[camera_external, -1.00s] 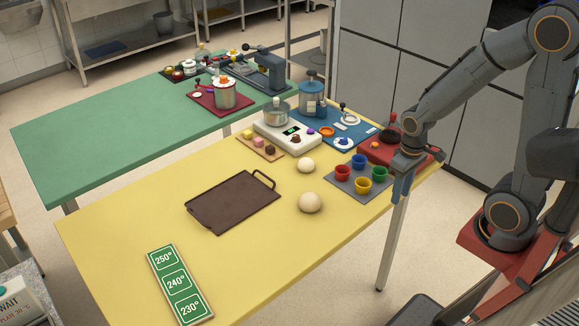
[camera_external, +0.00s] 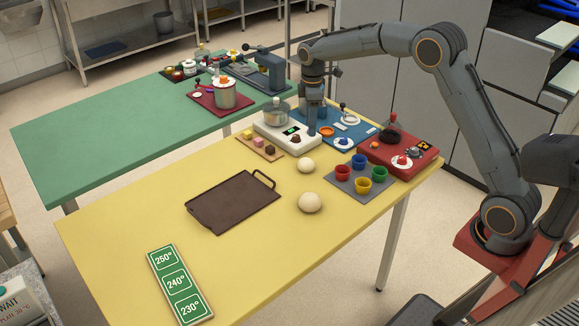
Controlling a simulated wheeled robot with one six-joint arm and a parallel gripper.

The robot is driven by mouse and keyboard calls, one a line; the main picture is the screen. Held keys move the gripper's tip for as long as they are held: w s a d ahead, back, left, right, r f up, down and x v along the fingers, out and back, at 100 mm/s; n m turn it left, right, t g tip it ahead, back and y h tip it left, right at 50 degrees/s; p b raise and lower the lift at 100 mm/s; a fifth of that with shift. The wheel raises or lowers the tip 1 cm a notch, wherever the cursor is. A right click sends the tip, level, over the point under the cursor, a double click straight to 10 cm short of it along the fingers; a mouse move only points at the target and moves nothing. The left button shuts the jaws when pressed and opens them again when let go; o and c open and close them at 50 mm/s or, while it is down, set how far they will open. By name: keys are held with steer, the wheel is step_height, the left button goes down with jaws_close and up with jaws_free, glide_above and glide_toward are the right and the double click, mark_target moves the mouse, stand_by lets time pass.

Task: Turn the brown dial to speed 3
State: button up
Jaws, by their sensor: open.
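A small brown dial (camera_external: 295,139) sits on the front of the white appliance (camera_external: 271,131), which has a small lit green display (camera_external: 291,130) and a metal bowl (camera_external: 277,113) on top. The dial's setting and any speed marks are too small to read. My gripper (camera_external: 312,130) points down at the appliance's right end, just right of the brown dial. It is open, but its fingertips are small and hard to make out. It covers the place of a purple knob, and I cannot tell whether it touches anything.
A blue panel (camera_external: 365,141) with an orange knob and white dials lies right of the gripper. A red panel (camera_external: 372,150) is farther right. Coloured cups, two dough balls, a brown tray (camera_external: 216,220) and small blocks (camera_external: 258,144) stand nearby.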

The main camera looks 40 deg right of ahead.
mark_target(296, 136)
steer(key=w+n, duration=0.1)
steer(key=w, duration=0.1)
steer(key=w+n, duration=0.1)
steer(key=w, duration=0.3)
steer(key=shift+w+a+r+n, duration=0.2)
steer(key=shift+r+n, duration=0.15)
steer(key=shift+n, duration=0.05)
steer(key=shift+w+f+p, duration=0.1)
steer(key=shift+f+p, duration=0.45)
steer(key=shift+f, duration=3.3)
steer(key=shift+c, duration=0.3)
steer(key=c, duration=1)
